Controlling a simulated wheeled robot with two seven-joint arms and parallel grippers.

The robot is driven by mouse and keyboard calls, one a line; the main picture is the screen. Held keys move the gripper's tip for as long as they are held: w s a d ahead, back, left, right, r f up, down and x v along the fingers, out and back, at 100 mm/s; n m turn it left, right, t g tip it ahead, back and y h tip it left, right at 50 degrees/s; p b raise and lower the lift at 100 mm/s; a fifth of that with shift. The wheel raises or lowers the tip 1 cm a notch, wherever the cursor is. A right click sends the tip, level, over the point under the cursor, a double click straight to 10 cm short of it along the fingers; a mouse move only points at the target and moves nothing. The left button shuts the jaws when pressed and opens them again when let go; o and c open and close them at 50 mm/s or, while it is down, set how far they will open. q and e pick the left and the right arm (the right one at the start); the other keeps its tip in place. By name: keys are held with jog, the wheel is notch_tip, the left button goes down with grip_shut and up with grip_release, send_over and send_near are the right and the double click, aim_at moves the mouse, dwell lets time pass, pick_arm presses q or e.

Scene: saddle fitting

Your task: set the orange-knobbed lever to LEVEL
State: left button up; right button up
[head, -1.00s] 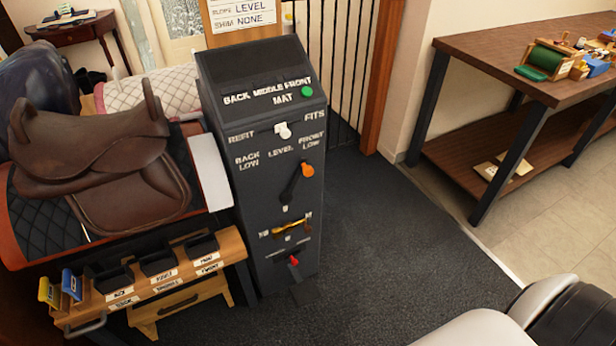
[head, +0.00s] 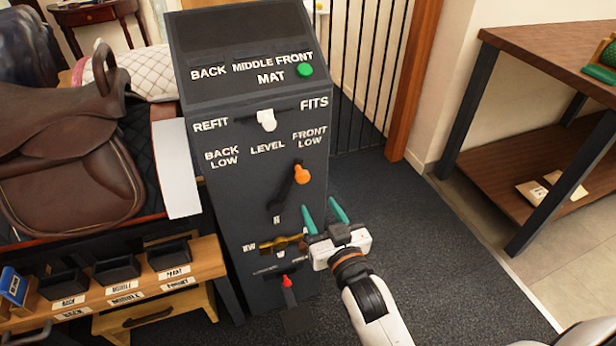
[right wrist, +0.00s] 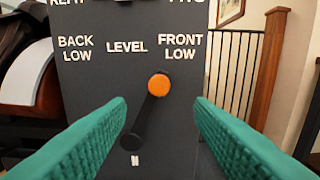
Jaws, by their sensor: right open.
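The black lever with the orange knob (head: 301,174) is on the front of the dark cabinet (head: 215,180). It leans up and to the right, its knob under FRONT LOW and right of LEVEL. In the right wrist view the orange knob (right wrist: 159,85) sits between my finger lines, farther ahead, with the pivot below left. My right gripper (head: 325,217) is open and empty, its two green fingers pointing at the panel just below and right of the knob, apart from it. The fingers also show in the right wrist view (right wrist: 160,135). My left gripper is out of view.
A white switch (head: 266,120) between REFIT and FITS is above the lever; a brass piece (head: 281,243) and a red-tipped lever (head: 287,282) are below. A saddle (head: 70,150) stands left. Open floor lies right, before a wooden bench (head: 560,60).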

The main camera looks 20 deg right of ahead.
aim_at(304, 180)
jog(key=w, duration=1.1)
jog(key=shift+w+a+b, duration=0.1)
jog(key=shift+a+b, duration=0.15)
jog(key=shift+b, duration=0.15)
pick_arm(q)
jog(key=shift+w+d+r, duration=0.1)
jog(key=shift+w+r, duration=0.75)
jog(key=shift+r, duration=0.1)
pick_arm(e)
grip_shut()
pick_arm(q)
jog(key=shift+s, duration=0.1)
pick_arm(e)
jog(key=shift+w, duration=0.1)
